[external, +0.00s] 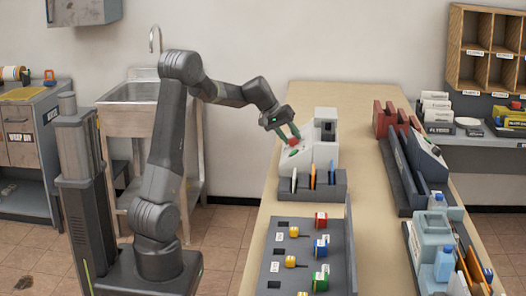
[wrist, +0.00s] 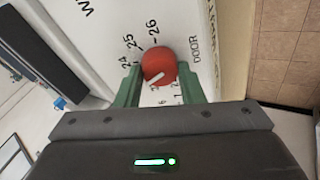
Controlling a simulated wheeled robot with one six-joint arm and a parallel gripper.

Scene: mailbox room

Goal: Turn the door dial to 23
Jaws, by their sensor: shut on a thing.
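The red door dial (wrist: 158,63) is a round knob with a white pointer line, in the middle of the wrist view. Around it the white panel (wrist: 105,30) carries the numbers 24, 25 and 26 and the word DOOR. The pointer slants to the lower left; which number it meets is hidden by my fingers. My gripper (wrist: 158,72) is shut on the dial, one green finger on each side. In the external view my gripper (external: 290,135) reaches down to the sloped face of the white dial unit (external: 288,160), with the red dial (external: 294,142) between its fingers.
The unit stands on a long wooden counter (external: 345,100). In front are a grey holder (external: 310,188) with coloured cards and a grey board (external: 305,255) with coloured blocks and keys. Grey racks and bottles line the counter's right side. A sink (external: 130,93) stands behind my arm.

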